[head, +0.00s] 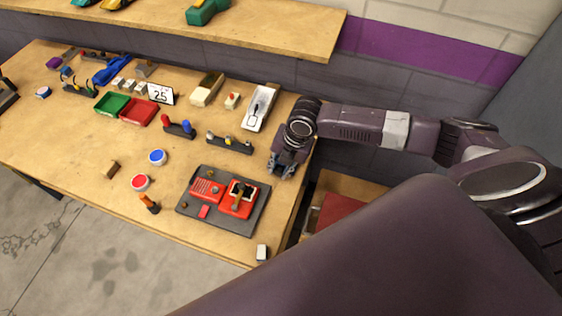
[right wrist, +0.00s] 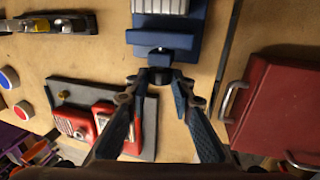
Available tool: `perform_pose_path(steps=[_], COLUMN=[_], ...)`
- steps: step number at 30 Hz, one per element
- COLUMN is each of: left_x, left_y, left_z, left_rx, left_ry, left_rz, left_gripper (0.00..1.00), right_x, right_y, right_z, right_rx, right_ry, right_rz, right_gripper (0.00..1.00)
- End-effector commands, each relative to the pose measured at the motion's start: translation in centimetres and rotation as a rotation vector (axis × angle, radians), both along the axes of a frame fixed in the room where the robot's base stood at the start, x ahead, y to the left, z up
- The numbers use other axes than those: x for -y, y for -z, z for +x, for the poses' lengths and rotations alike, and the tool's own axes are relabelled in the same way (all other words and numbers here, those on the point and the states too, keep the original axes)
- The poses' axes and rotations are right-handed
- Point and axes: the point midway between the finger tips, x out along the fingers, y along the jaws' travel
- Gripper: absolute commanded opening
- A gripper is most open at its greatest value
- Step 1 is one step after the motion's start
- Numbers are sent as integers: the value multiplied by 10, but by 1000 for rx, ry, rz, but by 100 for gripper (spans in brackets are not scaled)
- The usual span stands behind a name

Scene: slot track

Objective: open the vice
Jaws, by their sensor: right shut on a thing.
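The blue vice (right wrist: 168,38) shows at the top of the right wrist view, with a pale ribbed part at its far end. A small dark piece, likely its handle, sticks out toward me. My right gripper (right wrist: 159,76) has its fingertips closed together around that piece, at the near end of the vice. In the head view my right gripper (head: 284,170) is low over the right edge of the workbench, and it and its wrist hide the vice. How far apart the vice jaws are cannot be told. My left gripper is out of view.
A dark board (head: 186,203) with red devices lies left of my right gripper on the workbench (head: 95,185). A black rack (head: 230,146) and a white-grey tool (head: 261,106) stand close behind. A red cabinet (right wrist: 272,105) with metal handles is beyond the bench's right edge.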

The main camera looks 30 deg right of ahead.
Motion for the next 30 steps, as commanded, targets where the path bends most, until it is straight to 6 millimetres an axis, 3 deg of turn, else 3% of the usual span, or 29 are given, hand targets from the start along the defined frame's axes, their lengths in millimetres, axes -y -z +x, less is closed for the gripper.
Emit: perform_pose_path(steps=[1, 6, 18, 30], left_x=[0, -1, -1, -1], left_y=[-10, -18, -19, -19], left_z=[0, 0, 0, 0], left_rx=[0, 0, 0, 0], left_ry=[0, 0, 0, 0], left_rz=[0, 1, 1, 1], left_gripper=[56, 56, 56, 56], right_x=[-3, -5, -6, -5], right_y=[-8, -5, -1, 0], right_z=[5, 6, 9, 8], right_rx=[-26, -134, -298, -336], right_ry=[-1, 0, 2, 2], right_rz=[-26, -122, -270, -304], right_gripper=[0, 0, 0, 0])
